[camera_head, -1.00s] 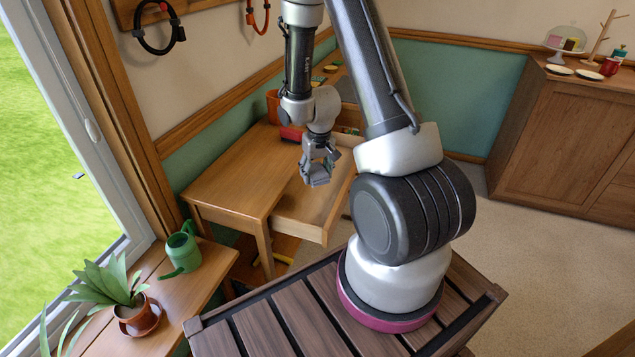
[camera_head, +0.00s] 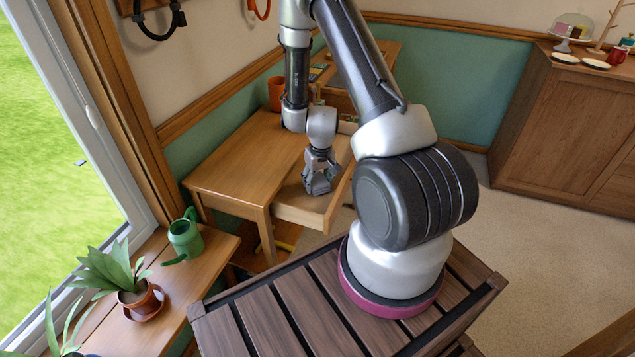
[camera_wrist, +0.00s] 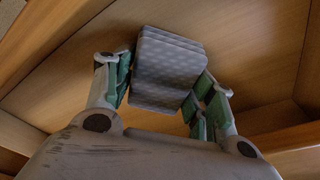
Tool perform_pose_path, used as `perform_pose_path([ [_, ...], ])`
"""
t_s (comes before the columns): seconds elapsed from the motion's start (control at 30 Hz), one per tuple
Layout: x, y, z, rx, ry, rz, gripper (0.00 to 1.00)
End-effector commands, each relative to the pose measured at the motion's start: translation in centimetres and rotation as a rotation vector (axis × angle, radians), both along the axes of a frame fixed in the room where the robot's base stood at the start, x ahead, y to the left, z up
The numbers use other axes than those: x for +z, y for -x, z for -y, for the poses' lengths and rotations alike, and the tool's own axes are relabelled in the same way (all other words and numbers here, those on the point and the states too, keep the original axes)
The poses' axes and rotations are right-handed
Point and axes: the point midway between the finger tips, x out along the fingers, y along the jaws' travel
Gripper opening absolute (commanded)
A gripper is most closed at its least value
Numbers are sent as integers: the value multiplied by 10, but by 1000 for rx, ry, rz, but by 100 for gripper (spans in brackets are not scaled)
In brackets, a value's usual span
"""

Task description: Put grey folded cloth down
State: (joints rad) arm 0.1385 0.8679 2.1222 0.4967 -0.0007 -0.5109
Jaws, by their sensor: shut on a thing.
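The grey folded cloth (camera_wrist: 168,72) is a small layered block with a pale dotted pattern in the wrist view. My gripper (camera_wrist: 165,85) is shut on it, with green-padded fingers on either side of the cloth. In the head view my gripper (camera_head: 318,183) points down inside the open desk drawer (camera_head: 298,214). The cloth is hard to make out in the head view. In the wrist view the wooden drawer floor (camera_wrist: 240,50) lies around and beyond the cloth. I cannot tell whether the cloth touches it.
The wooden desk (camera_head: 232,172) stands left of the drawer, its near top clear. An orange-brown pot (camera_head: 275,93) is at its back. A green watering can (camera_head: 186,238) and a potted plant (camera_head: 135,297) stand on the window-side bench. A cabinet (camera_head: 550,125) stands at the right.

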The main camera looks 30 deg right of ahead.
Motion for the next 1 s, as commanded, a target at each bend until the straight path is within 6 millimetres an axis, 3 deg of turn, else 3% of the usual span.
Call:
perform_pose_path([
  [0.47,-10,0,0,0,0,0,37],
  [0.5,-11,0,-1,1,0,0,57],
  [0.6,-10,0,-1,1,0,0,75],
  [1.0,-8,0,-1,2,0,0,76],
])
